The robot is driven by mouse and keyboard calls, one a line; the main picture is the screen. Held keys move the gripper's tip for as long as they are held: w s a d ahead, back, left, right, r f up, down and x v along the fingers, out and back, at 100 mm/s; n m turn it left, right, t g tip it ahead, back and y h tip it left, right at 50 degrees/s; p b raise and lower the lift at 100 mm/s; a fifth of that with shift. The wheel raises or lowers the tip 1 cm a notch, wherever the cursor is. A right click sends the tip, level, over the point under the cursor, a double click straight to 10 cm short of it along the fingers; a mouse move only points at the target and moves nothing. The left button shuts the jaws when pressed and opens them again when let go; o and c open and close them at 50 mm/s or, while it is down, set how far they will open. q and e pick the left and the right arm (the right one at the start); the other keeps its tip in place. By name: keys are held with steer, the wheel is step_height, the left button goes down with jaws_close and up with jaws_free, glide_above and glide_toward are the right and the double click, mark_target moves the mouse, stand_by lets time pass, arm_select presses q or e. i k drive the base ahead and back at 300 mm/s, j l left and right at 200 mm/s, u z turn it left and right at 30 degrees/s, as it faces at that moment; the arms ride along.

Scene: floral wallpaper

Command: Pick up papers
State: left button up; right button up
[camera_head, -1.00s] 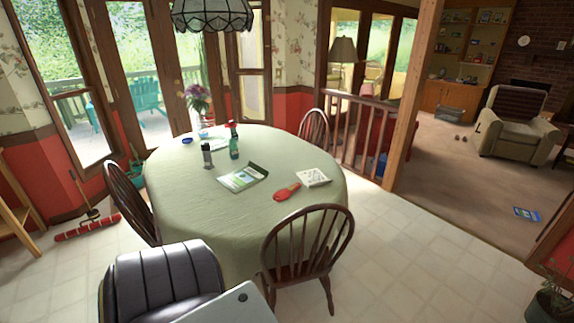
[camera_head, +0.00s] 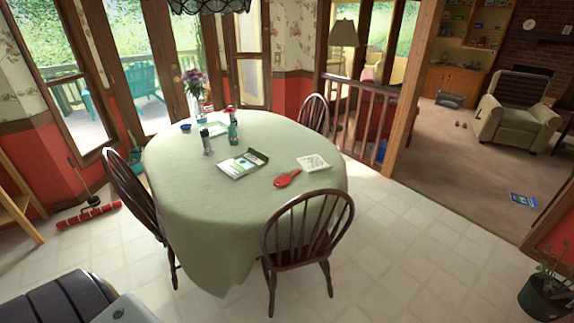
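A booklet or stack of papers (camera_head: 244,164) with a green and blue printed cover lies on the round table near its middle. A white sheet or pad with small print (camera_head: 313,163) lies to its right. Another light sheet (camera_head: 214,129) lies at the far side by the vase, partly hidden by bottles. A blue booklet (camera_head: 523,200) lies on the carpet at the far right. Part of my arm shows at the bottom left. Neither of my grippers is in view.
The table (camera_head: 190,210) has a green cloth and wooden chairs around it, one at the front (camera_head: 300,235). A red paddle-like item (camera_head: 288,178), a green bottle (camera_head: 233,128) and a dark bottle (camera_head: 206,143) stand or lie on it. Tiled floor (camera_head: 420,235) is free at right.

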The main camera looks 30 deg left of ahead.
mark_target(313, 163)
steer(key=u, duration=0.8)
